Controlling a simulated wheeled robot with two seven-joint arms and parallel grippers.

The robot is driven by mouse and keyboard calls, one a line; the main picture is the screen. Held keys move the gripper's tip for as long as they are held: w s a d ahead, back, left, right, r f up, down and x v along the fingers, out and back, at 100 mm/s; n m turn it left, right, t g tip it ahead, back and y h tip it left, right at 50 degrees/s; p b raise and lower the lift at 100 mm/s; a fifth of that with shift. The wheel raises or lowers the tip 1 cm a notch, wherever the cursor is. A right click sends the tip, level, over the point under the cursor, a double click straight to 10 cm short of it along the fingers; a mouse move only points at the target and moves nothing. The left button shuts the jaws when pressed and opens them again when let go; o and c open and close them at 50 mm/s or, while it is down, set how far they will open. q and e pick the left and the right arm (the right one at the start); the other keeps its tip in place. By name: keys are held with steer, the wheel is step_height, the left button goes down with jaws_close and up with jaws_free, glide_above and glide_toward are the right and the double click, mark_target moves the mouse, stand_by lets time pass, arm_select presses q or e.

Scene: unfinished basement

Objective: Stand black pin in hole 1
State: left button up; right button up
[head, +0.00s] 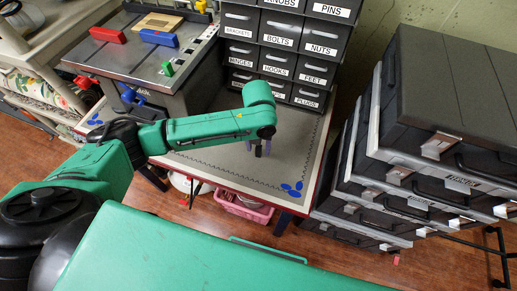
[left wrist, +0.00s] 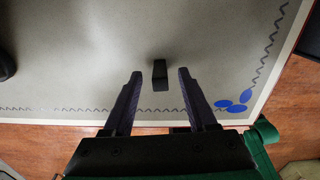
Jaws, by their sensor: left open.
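A small black pin (left wrist: 160,76) stands on the grey table mat near its front right corner in the left wrist view. In the head view the pin (head: 258,152) shows as a small dark shape under my left arm. My left gripper (head: 257,147) points down over it and is open. In the left wrist view the left gripper (left wrist: 160,84) has its two dark fingers on either side of the pin, with gaps to both. My right gripper is not in view. I cannot make out a numbered hole in either view.
A grey machine top (head: 185,72) at the back left carries a red block (head: 108,35), a blue block (head: 159,38) and a green piece (head: 168,69). A labelled drawer cabinet (head: 277,60) stands behind the mat. Stacked black cases (head: 430,120) stand to the right. Blue ovals (head: 292,189) mark the mat's corner.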

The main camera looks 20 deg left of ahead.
arm_select(q)
jaws_close()
step_height(320, 180, up, 20)
stand_by(0.4)
